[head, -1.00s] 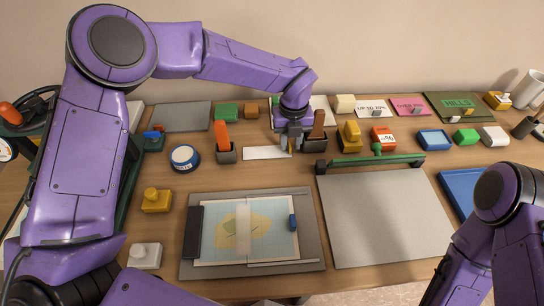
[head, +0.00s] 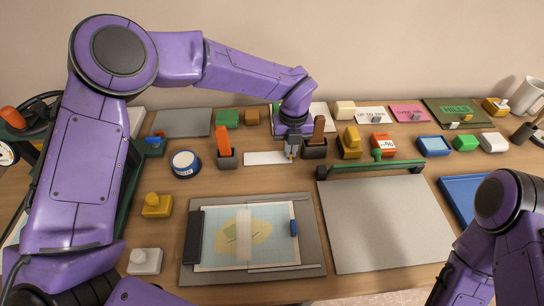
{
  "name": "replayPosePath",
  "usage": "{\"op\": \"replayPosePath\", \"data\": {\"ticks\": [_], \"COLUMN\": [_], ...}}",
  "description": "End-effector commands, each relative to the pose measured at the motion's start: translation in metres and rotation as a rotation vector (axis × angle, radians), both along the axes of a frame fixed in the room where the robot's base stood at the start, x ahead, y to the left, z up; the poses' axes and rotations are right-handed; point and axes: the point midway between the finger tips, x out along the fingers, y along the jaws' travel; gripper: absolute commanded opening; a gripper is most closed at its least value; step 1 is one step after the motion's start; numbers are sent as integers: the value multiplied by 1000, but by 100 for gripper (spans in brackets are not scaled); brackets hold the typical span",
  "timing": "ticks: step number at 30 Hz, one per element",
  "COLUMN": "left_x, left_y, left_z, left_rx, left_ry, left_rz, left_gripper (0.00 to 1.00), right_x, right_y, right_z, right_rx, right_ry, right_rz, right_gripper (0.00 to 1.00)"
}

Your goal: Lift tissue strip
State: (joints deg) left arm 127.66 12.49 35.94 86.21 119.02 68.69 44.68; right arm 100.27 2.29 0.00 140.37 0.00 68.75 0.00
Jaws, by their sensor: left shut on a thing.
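The tissue strip (head: 266,158) is a thin white strip lying along the table behind the map board, its right end under my left gripper. My left gripper (head: 291,156) points down and is shut on the strip's right end. I cannot tell whether that end is clear of the table. A map sheet (head: 275,215) with a yellow patch and a pale vertical band (head: 244,234) lies on a grey board (head: 315,235). My right arm shows at the lower right, but its gripper is out of view.
An orange-handled tool in a holder (head: 226,157) stands left of the strip, a dark holder (head: 315,150) close to the right of my gripper. A blue round tin (head: 185,163) is further left. A grey panel with a green bar (head: 385,220) fills the right front.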

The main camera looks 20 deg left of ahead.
Motion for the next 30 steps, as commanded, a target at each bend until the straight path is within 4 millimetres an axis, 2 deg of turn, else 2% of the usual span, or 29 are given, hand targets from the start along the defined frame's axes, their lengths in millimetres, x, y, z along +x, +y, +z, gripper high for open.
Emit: {"op": "replayPosePath", "data": {"ticks": [27, 30], "left_x": [0, 0], "left_y": [0, 0], "left_z": [50, 51], "left_rx": [-1, -1], "left_ry": [0, 0], "left_rz": [1, 1], "left_gripper": [0, 0], "right_x": [0, 0], "right_y": [0, 0], "right_z": [36, 36], "right_rx": [0, 0], "right_ry": [0, 0], "right_rz": [0, 0], "right_gripper": [46, 46]}}
